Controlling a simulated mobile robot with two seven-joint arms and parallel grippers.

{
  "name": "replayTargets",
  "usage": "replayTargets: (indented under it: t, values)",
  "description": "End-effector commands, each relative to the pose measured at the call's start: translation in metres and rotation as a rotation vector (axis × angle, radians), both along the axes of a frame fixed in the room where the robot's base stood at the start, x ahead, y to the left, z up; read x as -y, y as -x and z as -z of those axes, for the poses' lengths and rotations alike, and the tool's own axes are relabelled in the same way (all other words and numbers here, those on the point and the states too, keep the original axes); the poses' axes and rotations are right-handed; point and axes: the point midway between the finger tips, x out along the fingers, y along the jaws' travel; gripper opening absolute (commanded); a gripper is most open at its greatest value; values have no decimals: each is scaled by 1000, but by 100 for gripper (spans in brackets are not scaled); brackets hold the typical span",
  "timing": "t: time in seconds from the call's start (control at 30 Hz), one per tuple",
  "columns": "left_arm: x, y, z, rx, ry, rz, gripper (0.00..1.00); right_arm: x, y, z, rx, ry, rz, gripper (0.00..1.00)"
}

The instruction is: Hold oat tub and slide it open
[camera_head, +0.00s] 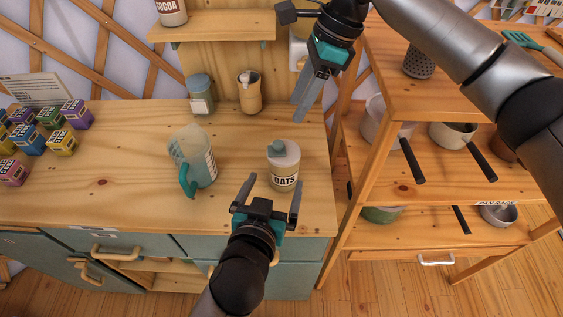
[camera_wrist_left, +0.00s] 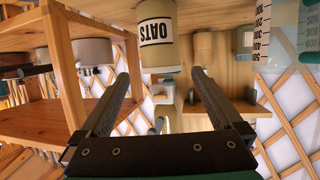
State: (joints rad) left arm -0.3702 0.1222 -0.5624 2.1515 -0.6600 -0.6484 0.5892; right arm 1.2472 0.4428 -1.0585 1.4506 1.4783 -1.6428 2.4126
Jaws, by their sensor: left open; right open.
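The oat tub (camera_head: 284,166) stands upright on the wooden counter, a cream tub with an OATS label and a grey-green piece on its lid. In the left wrist view the oat tub (camera_wrist_left: 157,35) appears at the top, beyond the fingertips. My left gripper (camera_head: 272,184) is open and empty, just in front of the tub, with its fingers pointing toward it; in the left wrist view its two fingers (camera_wrist_left: 160,75) are spread wide. My right gripper (camera_head: 304,98) is open, above the counter behind and to the right of the tub, with its fingers pointing down. Neither gripper holds the tub.
A measuring jug (camera_head: 195,160) with a teal handle stands left of the tub. A jar (camera_head: 200,95) and a tan pitcher (camera_head: 249,92) stand behind. Small coloured boxes (camera_head: 50,120) sit at the left. A shelf rack (camera_head: 450,185) with pots stands right of the counter.

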Motion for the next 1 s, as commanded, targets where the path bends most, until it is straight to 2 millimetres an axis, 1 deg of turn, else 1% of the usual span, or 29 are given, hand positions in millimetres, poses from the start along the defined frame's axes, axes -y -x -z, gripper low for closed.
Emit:
replayTargets:
  t: [0.03, 0.3, 0.6, 0.8, 1.0]
  values:
    - [1, -8, 2, 2, -2, 0, 100, 0, 0, 0, 0, 0, 0, 50]
    - [9, -48, 17, 1, -3, -1, 100, 0, 0, 0, 0, 0, 0, 50]
    - [18, -90, 33, -2, -3, 0, 100, 0, 0, 0, 0, 0, 0, 50]
    - [22, -111, 41, -2, -3, 0, 100, 0, 0, 0, 0, 0, 0, 50]
    - [24, -122, 46, -3, -2, -1, 100, 0, 0, 0, 0, 0, 0, 50]
